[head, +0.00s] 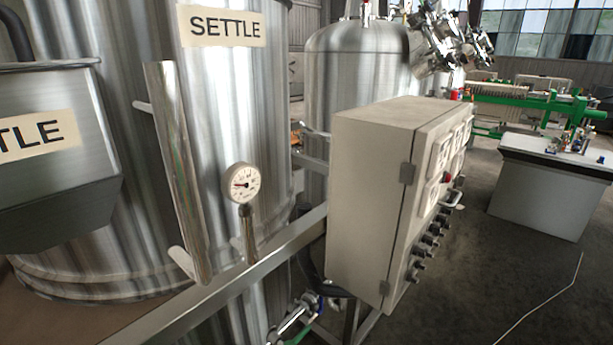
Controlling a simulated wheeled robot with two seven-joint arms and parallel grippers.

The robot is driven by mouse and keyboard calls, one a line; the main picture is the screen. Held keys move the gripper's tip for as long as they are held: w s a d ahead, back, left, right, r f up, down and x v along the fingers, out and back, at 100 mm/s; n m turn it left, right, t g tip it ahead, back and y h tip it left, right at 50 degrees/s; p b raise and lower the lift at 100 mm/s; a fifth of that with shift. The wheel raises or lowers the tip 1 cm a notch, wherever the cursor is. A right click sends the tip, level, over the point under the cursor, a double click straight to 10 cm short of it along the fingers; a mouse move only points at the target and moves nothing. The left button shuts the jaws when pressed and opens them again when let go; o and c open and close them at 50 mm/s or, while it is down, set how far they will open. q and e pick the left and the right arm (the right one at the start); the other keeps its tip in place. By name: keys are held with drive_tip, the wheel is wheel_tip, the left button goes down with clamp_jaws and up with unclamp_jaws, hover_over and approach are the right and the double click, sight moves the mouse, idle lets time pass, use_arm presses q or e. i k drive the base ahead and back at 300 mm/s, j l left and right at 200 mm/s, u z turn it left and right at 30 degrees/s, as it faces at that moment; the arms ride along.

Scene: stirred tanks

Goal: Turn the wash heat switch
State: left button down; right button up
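A beige control box (372,198) stands right of the middle, seen at a steep angle from its side. Its front panel (436,210) faces right and carries a row of dark knobs or switches (428,240), a red button (447,178), pale gauges or displays (441,153) and a bar handle (453,200). The labels on the panel cannot be read from here, so I cannot tell which control is the wash heat switch or how it is set. Neither of my grippers shows in the head view.
A metal rail (230,270) runs to the box. Another tank (358,62) stands behind.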

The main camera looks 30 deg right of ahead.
sight(410, 277)
drive_tip(key=z, duration=1.8)
